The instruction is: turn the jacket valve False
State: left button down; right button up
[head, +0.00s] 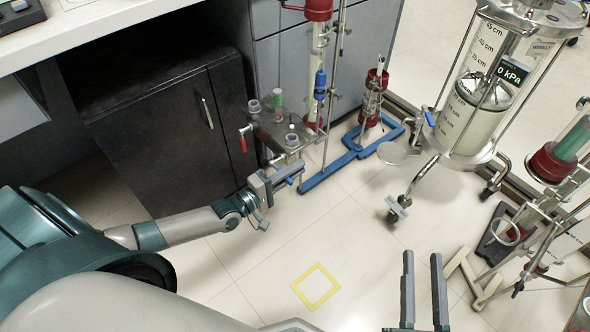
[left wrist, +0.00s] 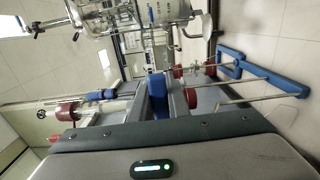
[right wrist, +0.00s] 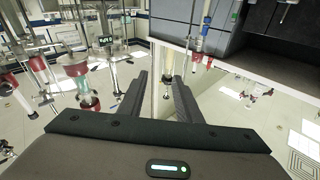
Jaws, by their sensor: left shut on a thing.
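My left gripper (head: 276,184) is at the low metal stand beside the dark cabinet. It is shut on a blue valve handle (left wrist: 157,88), which shows between its fingers in the left wrist view. In the head view only a little blue shows at the fingertips, and the rest of the valve is hidden. I cannot read a label that tells which valve this is. A red handle (head: 242,142) sticks out from the left side of the same stand. My right gripper (head: 424,292) is open and empty over the floor; its spread fingers show in the right wrist view (right wrist: 158,95).
A column on a blue base (head: 338,168) stands just right of the left gripper. A large glass vessel (head: 478,105) on a wheeled frame stands at the upper right. More column stands are at the right edge. Floor around the yellow square (head: 316,286) is clear.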

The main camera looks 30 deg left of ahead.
pick_arm(q)
jog(key=c, duration=1.7)
grip_release()
jog(key=shift+s+a, duration=0.1)
jog(key=shift+s, duration=0.05)
